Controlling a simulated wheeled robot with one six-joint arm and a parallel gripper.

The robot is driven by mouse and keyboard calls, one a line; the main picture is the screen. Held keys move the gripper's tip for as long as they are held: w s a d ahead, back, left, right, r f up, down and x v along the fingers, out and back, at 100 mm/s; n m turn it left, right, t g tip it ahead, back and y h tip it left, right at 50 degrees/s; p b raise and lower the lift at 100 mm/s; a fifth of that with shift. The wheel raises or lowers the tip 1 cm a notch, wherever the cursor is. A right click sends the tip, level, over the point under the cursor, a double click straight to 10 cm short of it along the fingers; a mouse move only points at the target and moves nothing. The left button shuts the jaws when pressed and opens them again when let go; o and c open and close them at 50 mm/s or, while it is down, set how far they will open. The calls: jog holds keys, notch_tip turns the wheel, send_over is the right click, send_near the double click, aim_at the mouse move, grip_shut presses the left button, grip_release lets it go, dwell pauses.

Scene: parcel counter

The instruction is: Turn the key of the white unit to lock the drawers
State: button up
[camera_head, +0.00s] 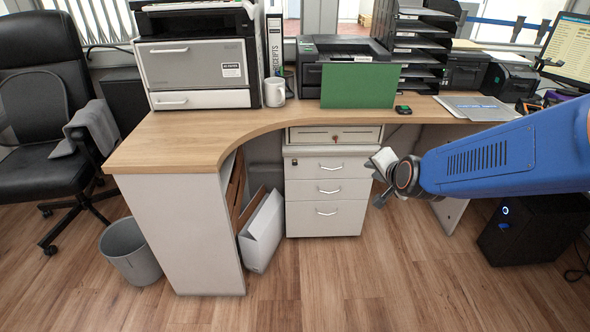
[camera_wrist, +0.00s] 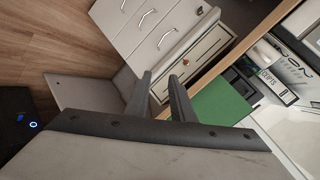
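In the wrist view the unit (camera_wrist: 140,40) appears sideways. A small lock or key (camera_head: 294,161) shows at its upper left corner, and also in the wrist view (camera_wrist: 199,10); its turn angle is too small to tell. A cream drawer (camera_head: 308,135) above the unit has its own small brass-coloured lock or key (camera_head: 335,137). My gripper (camera_wrist: 161,78) is open and empty, its fingers apart in front of the units. In the head view my gripper (camera_head: 377,178) is right of the white unit, apart from it.
The wooden desk top (camera_head: 200,135) overhangs the units. A green panel (camera_head: 360,86) stands on it above them. A white box (camera_head: 262,232) leans left of the unit, near a grey bin (camera_head: 131,250). A black computer (camera_head: 535,228) stands at right. The floor in front is clear.

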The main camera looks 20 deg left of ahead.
jog(key=w+a+f+m+t, duration=0.1)
jog(key=w+a+f+m, duration=0.1)
jog(key=w+a+f, duration=0.35)
jog(key=m+t+y, duration=0.1)
jog(key=m+t, duration=0.5)
send_near(295, 164)
jog(key=x, duration=0.7)
jog(key=shift+w, duration=0.25)
jog(key=shift+f, duration=0.1)
grip_shut()
